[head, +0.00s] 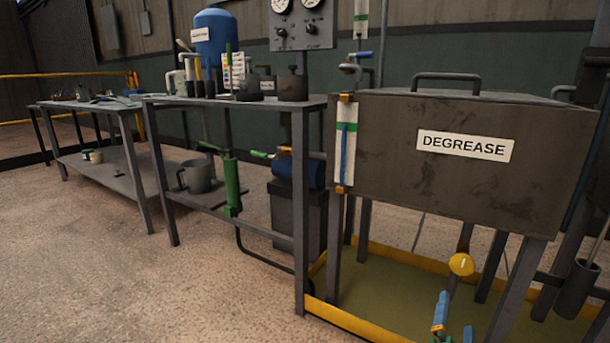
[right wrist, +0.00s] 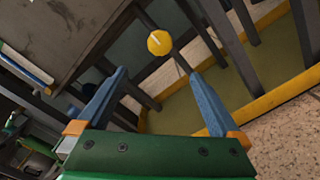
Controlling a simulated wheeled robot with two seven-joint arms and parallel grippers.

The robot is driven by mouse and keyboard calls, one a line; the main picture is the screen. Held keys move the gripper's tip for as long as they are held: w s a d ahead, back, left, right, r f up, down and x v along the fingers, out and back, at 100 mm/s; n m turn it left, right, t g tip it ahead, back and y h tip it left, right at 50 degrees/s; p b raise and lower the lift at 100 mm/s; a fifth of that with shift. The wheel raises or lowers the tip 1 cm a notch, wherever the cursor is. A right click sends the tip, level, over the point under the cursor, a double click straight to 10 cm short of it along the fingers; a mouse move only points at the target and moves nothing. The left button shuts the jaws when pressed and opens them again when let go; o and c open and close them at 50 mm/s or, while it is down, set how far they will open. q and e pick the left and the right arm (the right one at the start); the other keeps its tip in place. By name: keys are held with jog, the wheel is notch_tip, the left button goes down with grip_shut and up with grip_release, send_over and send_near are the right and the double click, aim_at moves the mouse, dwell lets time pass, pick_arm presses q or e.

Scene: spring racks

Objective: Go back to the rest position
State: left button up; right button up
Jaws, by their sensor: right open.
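My right gripper (head: 452,325) shows at the bottom of the head view, in front of the degrease tank (head: 390,160). In the right wrist view its two blue fingers (right wrist: 160,105) are spread apart with nothing between them. Beyond the fingers is a round yellow knob (right wrist: 159,42) under the tank. The knob also shows in the head view (head: 461,264), above and beyond my right gripper. My left gripper is in neither view.
The tank stands on legs in a yellow-edged tray (head: 345,318). To its left, a grey bench (head: 235,224) holds tools, with a grey mug (head: 198,177) on its lower shelf. A farther table (head: 80,106) stands left. The floor in front is clear.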

jog(key=s+a+f+m+g+y+p, duration=0.35)
jog(key=s+f+m+g, duration=0.35)
jog(key=s+f+m, duration=0.6)
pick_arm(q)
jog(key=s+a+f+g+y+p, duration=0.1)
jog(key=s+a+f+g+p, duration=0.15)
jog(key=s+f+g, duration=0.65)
pick_arm(e)
jog(key=s+a+f+m+g+y, duration=0.3)
jog(key=s+a+f, duration=0.1)
jog(key=s+a, duration=0.15)
jog(key=s+a+f+m+g+y, duration=0.2)
jog(key=s+a+f+y, duration=0.15)
jog(key=s, duration=0.35)
pick_arm(q)
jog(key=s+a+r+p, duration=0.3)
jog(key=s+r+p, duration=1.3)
jog(key=p, duration=2)
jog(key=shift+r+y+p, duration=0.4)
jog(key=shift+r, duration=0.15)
pick_arm(e)
jog(key=s+r+g, duration=0.1)
jog(key=s+r, duration=0.6)
jog(key=r, duration=0.3)
jog(key=s+d+r+g, duration=0.1)
jog(key=s+r, duration=0.7)
jog(key=r, duration=0.2)
jog(key=shift+s+h, duration=0.25)
jog(key=shift+h, duration=0.15)
